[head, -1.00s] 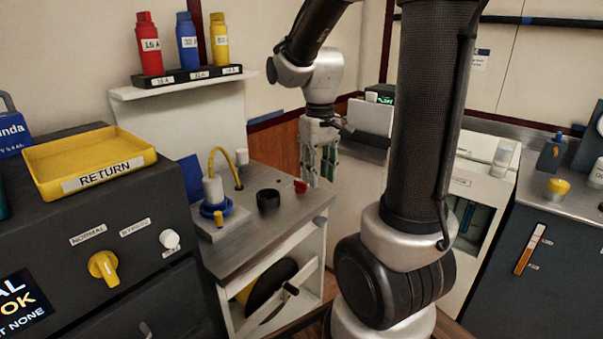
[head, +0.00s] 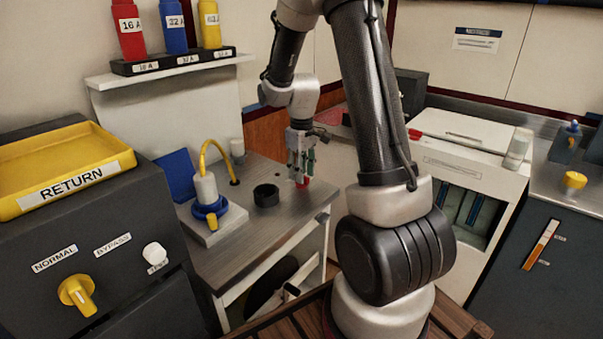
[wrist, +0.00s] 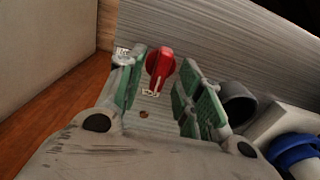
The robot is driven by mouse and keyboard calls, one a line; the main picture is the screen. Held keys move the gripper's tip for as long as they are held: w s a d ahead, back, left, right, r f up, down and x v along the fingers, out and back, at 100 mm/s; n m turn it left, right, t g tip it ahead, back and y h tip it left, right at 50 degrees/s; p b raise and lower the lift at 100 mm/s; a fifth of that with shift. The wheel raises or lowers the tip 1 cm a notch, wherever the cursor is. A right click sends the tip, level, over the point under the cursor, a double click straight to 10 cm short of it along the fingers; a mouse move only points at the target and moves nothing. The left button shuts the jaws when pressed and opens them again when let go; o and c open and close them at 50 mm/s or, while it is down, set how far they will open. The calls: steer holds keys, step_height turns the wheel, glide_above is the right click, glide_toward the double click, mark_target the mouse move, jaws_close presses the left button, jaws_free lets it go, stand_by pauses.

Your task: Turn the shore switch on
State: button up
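A red rotary knob (wrist: 160,68), which I take to be the shore switch, sits on the grey-brown bench top (head: 232,245). Its grip lies roughly up and down in the wrist view. In the head view the red knob (head: 303,182) is partly hidden behind my fingers. My gripper (head: 301,157) points down over it. In the wrist view my gripper (wrist: 163,62) is open, with the knob showing between its green-padded fingertips. I cannot tell whether either finger touches it.
A black ring (head: 266,195) and a blue-collared plug (head: 208,212) with a yellow cable stand left of the knob. A dark cabinet with a yellow RETURN tray (head: 22,206) is at the left. A shelf (head: 160,76) holds three coloured bottles. A white cabinet (head: 470,165) is at the right.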

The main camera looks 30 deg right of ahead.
steer(key=shift+f, duration=0.5)
jaws_close()
